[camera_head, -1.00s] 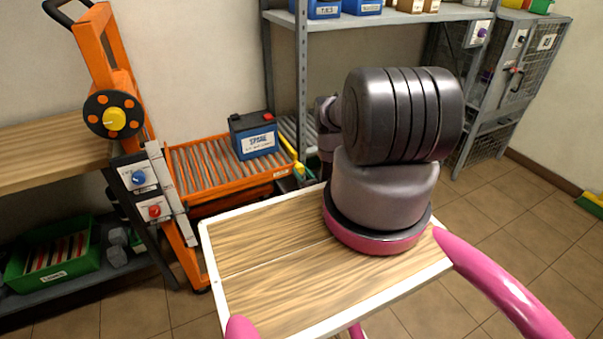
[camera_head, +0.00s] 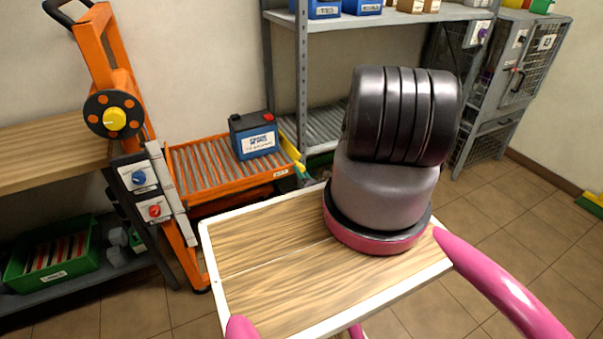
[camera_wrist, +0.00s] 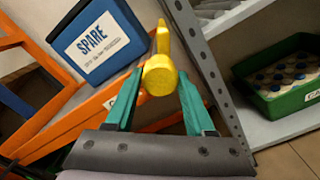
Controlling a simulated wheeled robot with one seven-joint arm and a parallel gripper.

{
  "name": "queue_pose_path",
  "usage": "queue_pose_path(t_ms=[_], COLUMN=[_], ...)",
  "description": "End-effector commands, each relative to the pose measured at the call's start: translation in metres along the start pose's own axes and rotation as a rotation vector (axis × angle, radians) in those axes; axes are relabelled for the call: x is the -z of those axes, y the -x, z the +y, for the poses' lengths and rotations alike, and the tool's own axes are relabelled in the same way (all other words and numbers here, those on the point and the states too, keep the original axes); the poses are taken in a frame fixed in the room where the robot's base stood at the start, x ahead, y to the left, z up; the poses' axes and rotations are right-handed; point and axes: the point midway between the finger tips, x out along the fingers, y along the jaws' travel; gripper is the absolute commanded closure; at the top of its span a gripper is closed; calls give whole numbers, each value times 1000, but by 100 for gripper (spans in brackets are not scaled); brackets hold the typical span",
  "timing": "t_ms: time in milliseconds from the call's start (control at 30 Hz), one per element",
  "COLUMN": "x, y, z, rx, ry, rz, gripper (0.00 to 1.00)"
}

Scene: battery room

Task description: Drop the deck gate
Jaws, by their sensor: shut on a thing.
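The orange roller deck (camera_head: 228,168) stands beyond my own wooden-topped base, with the blue-and-black SPARE battery (camera_head: 254,136) on its rollers. The yellow deck gate (camera_head: 291,149) is at the deck's right end, partly hidden. In the wrist view its round yellow knob (camera_wrist: 159,75) faces me, with a yellow bar (camera_wrist: 163,38) behind it. My gripper (camera_wrist: 158,92) has its green fingers on either side of the knob and is shut on it. The battery (camera_wrist: 98,40) is just left of the gate in the wrist view.
A grey shelf upright (camera_wrist: 205,65) stands close on the right of my fingers. A green crate (camera_wrist: 280,75) sits on the lower shelf. An orange lift post with a yellow-centred wheel (camera_head: 114,118) stands left of the deck.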

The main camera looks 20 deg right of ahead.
Motion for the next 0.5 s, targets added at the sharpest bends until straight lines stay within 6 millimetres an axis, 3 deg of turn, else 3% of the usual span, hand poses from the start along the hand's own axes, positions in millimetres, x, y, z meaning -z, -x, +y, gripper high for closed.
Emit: queue_pose_path(t_ms=[500], x=[0], y=[1], z=[0], rx=[2], ry=[-490], rz=[-1], gripper=[100])
